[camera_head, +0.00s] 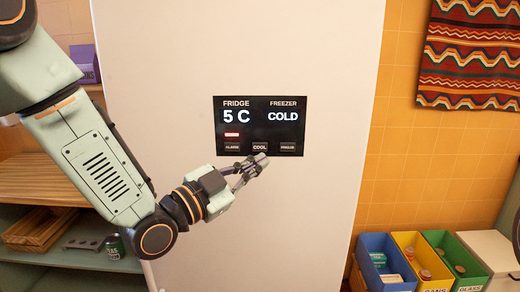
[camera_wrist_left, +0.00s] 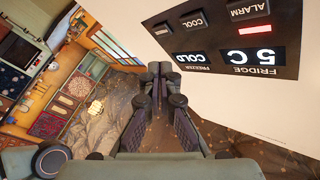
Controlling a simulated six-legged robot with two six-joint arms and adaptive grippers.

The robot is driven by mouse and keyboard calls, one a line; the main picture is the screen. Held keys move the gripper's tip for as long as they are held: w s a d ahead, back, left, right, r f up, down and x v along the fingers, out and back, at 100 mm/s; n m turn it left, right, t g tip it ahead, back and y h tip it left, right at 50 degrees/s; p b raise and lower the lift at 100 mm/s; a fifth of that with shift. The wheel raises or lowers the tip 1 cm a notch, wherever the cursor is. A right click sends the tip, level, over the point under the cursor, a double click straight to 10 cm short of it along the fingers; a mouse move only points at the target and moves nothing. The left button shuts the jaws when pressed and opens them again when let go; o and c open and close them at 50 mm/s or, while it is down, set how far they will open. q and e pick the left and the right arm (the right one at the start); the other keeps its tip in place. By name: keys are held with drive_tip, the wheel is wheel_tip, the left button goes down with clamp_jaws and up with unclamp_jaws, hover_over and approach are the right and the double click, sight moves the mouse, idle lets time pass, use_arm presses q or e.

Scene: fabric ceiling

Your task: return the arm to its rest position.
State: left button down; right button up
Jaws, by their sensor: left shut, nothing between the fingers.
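My left arm comes in from the left in the head view. Its gripper (camera_head: 259,164) has its fingers together with nothing between them. The fingertips are in front of the lower edge of the black fridge panel (camera_head: 261,136), just below the COOL button (camera_head: 260,148). I cannot tell whether they touch it. In the left wrist view the closed fingers (camera_wrist_left: 160,72) point away from the camera, and the panel (camera_wrist_left: 222,40) shows upside down at upper right. The panel reads FRIDGE 5 C and FREEZER COLD, with a red light lit above ALARM. My right gripper is not seen.
The white fridge door (camera_head: 300,230) fills the middle. Left are shelves with a wooden crate (camera_head: 38,229) and a green can (camera_head: 114,246). Lower right are blue (camera_head: 372,245), yellow and green bins. A patterned textile (camera_head: 470,60) hangs on the tiled wall.

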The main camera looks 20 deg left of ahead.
use_arm(q)
drive_tip(key=shift+s+d, duration=0.1)
drive_tip(key=shift+s, duration=0.3)
drive_tip(key=shift+f, duration=0.1)
drive_tip(key=s+a+f+n+g+y+b, duration=0.1)
drive_tip(key=s+a+f+n+g+y, duration=0.2)
drive_tip(key=f, duration=0.7)
drive_tip(key=s+f+n+g+y+b, duration=0.1)
drive_tip(key=s+f+n+g+y, duration=0.3)
drive_tip(key=f, duration=0.6)
drive_tip(key=s+a+f+n+g+y+b, duration=0.15)
drive_tip(key=f+n, duration=0.35)
drive_tip(key=f, duration=0.6)
drive_tip(key=s+a+f+g+b, duration=0.1)
drive_tip(key=s+f+g, duration=0.3)
drive_tip(key=s+f, duration=0.5)
drive_tip(key=s+a+f+n+g+y+b, duration=0.1)
drive_tip(key=s+f+g+b, duration=0.2)
drive_tip(key=s+f, duration=0.7)
drive_tip(key=s+g, duration=0.1)
drive_tip(key=s, duration=0.5)
drive_tip(key=shift+s+f+n, duration=0.15)
drive_tip(key=shift+s+n, duration=0.1)
drive_tip(key=shift+n, duration=0.05)
drive_tip(key=shift+g, duration=0.25)
